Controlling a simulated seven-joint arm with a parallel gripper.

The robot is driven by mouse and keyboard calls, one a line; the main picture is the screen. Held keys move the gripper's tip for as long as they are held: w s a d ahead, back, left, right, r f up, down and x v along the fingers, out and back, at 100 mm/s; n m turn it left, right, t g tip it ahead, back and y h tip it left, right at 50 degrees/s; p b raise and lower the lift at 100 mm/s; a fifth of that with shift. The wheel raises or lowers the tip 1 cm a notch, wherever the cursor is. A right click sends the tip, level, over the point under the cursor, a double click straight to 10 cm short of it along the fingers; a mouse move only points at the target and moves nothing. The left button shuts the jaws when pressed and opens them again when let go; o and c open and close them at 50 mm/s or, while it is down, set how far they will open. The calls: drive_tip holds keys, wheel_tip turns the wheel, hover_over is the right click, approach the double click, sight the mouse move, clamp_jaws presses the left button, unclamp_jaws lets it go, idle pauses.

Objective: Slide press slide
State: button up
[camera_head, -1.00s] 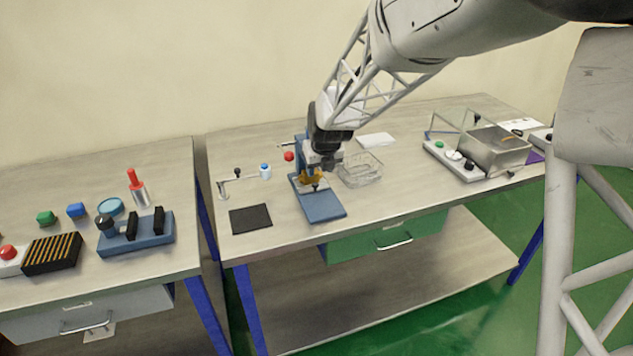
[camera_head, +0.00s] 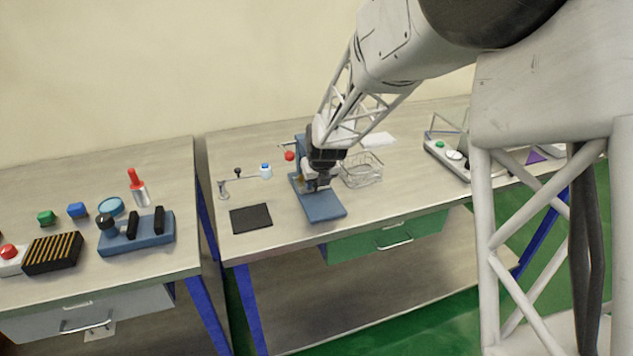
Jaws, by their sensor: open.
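A blue press (camera_head: 320,205) stands on the middle of the right-hand table, with a flat blue base and an upright column at its back. A red knob (camera_head: 289,156) sits at the left of the press's top. My gripper (camera_head: 318,185) is open, pointing down over the press base, close in front of the column. It covers the middle of the press. I cannot tell whether its fingers touch any part. No slide can be made out clearly.
A clear basket (camera_head: 362,170) stands close to the right of the press. A black mat (camera_head: 251,218) and a small stand with a blue-capped bottle (camera_head: 265,171) are to its left. The table front is clear.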

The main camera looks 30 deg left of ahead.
drive_tip(key=shift+a+f, duration=0.1)
drive_tip(key=shift+f, duration=0.05)
clamp_jaws()
idle(0.4)
drive_tip(key=shift+s+d, duration=4.05)
drive_tip(key=shift+d, duration=0.1)
unclamp_jaws()
